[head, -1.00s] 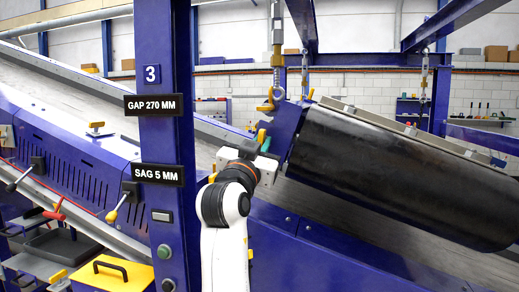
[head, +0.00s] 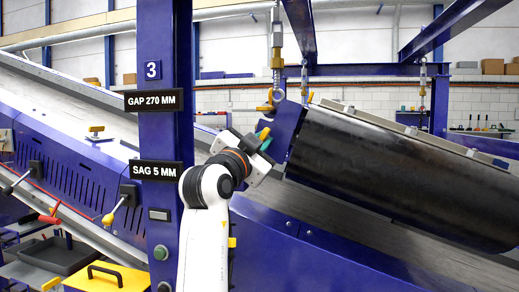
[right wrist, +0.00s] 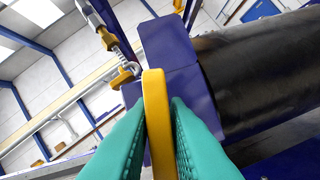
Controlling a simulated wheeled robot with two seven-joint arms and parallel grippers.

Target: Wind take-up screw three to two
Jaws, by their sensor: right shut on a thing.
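My right gripper (head: 264,136) is at the blue end plate of the magnet, and its teal fingers are shut on a yellow bar (right wrist: 157,115). The bar stands upright between the fingers in the right wrist view. I cannot tell what it belongs to. The magnet (head: 400,175) is a big black drum hanging tilted over the belt. A threaded hanger screw (head: 277,45) with a yellow nut runs down to a hook at the magnet's near upper corner; it also shows in the right wrist view (right wrist: 116,45). The post plate (head: 152,70) reads 3. My left gripper is not in view.
Signs on the blue post read GAP 270 MM (head: 153,101) and SAG 5 MM (head: 156,171). A yellow case (head: 107,278) is at lower left. The blue conveyor side (head: 310,255) lies below the magnet.

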